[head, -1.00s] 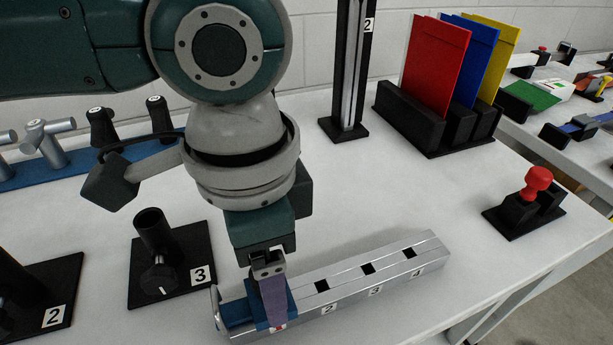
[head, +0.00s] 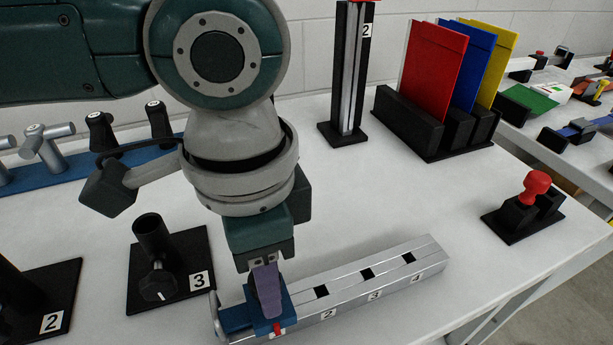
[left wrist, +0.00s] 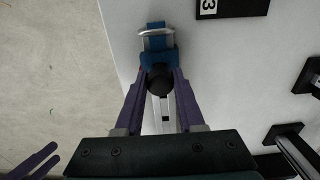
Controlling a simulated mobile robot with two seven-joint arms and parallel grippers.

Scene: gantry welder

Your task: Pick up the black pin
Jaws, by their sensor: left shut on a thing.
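The black pin (left wrist: 159,80) shows in the left wrist view as a dark round knob between my left gripper's purple fingers. My left gripper (left wrist: 160,88) is shut on it. In the head view my left gripper (head: 268,297) is over the blue slider (head: 240,318) at the near left end of a silver rail (head: 345,284), and its finger hides the pin. I cannot tell whether the pin is still seated in the slider. Purple fingers at the lower left of the left wrist view look like my right gripper (left wrist: 45,160); their opening is unclear.
A black base marked 3 (head: 172,268) with an upright tube stands left of the rail. A blue rack (head: 60,172) with grey and black handles is behind. A red-knobbed stand (head: 532,200) is at right, with a plate holder (head: 405,125) behind. Bare table lies between.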

